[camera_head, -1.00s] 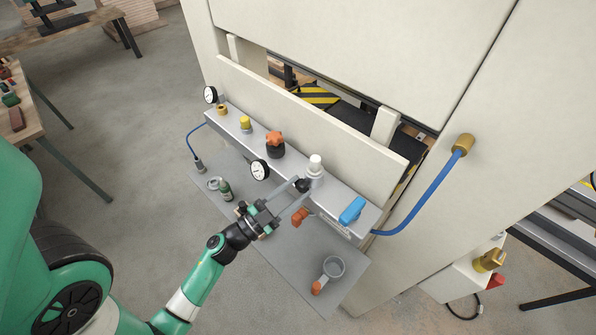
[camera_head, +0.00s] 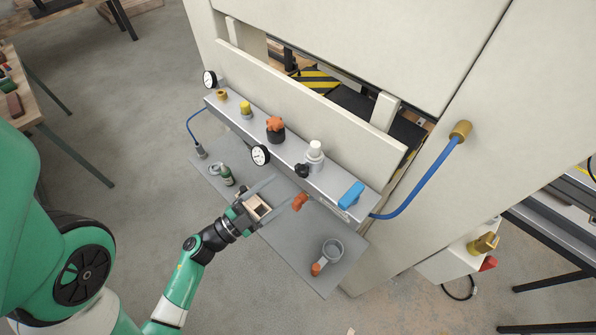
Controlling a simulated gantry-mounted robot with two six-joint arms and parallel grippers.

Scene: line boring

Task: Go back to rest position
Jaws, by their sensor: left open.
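My left gripper (camera_head: 277,193) is open, with its two fingers spread and pointing up and right. It hangs over the grey shelf plate (camera_head: 305,250), in front of the grey valve panel (camera_head: 228,115). The panel carries a white-topped fitting (camera_head: 315,155) with a black knob (camera_head: 301,171) at its side, now clear of the fingers. An orange-red fitting (camera_head: 299,201) shows close to the right finger; I cannot tell if they touch. My right gripper is not in view.
The panel also bears gauges, an orange knob (camera_head: 275,128) and a blue lever (camera_head: 350,194). A grey cup-shaped part (camera_head: 332,250) and a green bottle-like item (camera_head: 226,175) are at the shelf. A blue hose (camera_head: 421,185) runs right.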

